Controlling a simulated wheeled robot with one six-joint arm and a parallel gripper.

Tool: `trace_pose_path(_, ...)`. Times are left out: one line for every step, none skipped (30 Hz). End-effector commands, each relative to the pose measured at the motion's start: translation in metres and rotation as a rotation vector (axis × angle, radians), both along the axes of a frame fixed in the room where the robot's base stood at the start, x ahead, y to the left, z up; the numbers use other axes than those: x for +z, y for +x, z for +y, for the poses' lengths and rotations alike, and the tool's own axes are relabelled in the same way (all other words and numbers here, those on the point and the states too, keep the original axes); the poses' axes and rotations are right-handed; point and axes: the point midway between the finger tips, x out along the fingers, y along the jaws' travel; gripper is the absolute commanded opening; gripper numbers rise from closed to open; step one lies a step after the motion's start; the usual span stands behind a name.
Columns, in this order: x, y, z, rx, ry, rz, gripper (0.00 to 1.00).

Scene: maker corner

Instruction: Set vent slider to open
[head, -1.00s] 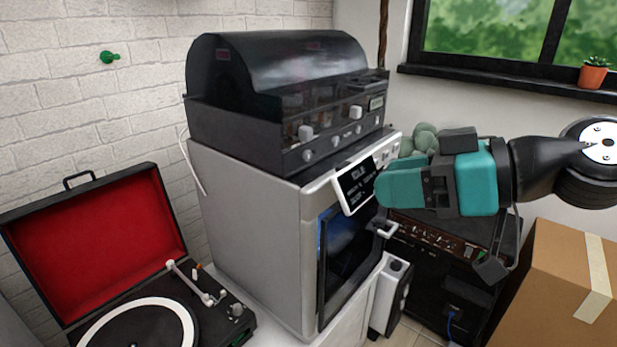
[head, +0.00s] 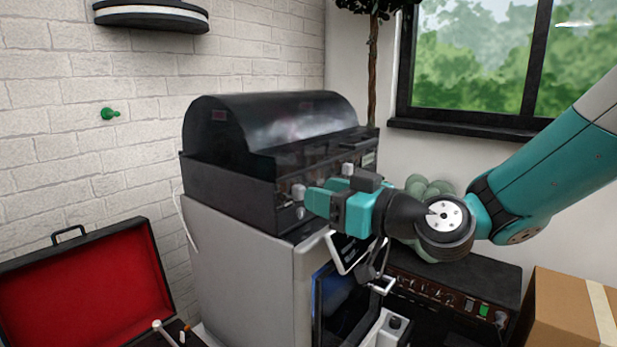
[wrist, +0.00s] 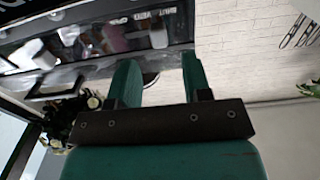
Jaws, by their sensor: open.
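The black unit with a curved smoky hood (head: 270,125) stands on a grey machine. Its front panel carries white knobs: one at the left (head: 298,192) and one further right (head: 347,170). I cannot tell which is the vent slider. In the wrist view, the dark panel (wrist: 105,68) has small white lettering along the top, a pale knob (wrist: 158,37) beyond my fingers and a larger white knob (wrist: 32,52) at the left. My gripper (head: 322,196) is open and empty in front of the panel, hiding part of it; its two fingers also show in the wrist view (wrist: 158,80).
A red-lined turntable case (head: 90,285) is at lower left. A black amplifier (head: 455,270) and cardboard box (head: 570,310) are at right.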

Motion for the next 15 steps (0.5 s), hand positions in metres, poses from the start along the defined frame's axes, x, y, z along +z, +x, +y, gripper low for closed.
trace_pose_path(0.003,0.005,0.009,0.005,0.000,0.000,0.45)
trace_pose_path(0.002,0.008,0.013,0.004,-0.001,0.001,0.45)
trace_pose_path(0.003,0.012,0.017,0.003,0.000,0.000,0.45)
trace_pose_path(0.002,0.014,0.020,0.003,-0.001,0.000,0.45)
trace_pose_path(0.002,0.016,0.022,0.002,-0.001,0.001,0.45)
trace_pose_path(0.002,0.019,0.025,0.002,0.001,0.001,0.45)
trace_pose_path(0.001,0.020,0.026,0.002,0.000,0.000,0.45)
trace_pose_path(0.001,0.021,0.028,0.001,-0.001,0.001,0.45)
trace_pose_path(0.001,0.022,0.029,0.001,-0.001,0.000,0.45)
trace_pose_path(0.000,0.023,0.030,0.001,-0.001,0.000,0.45)
trace_pose_path(0.000,0.023,0.031,0.001,-0.001,0.001,0.45)
trace_pose_path(0.000,0.024,0.031,0.001,-0.001,0.001,0.45)
trace_pose_path(0.000,0.024,0.031,0.001,0.000,0.000,0.45)
trace_pose_path(0.000,0.024,0.031,0.000,0.000,0.000,0.45)
trace_pose_path(-0.001,0.024,0.031,0.000,0.000,0.000,0.45)
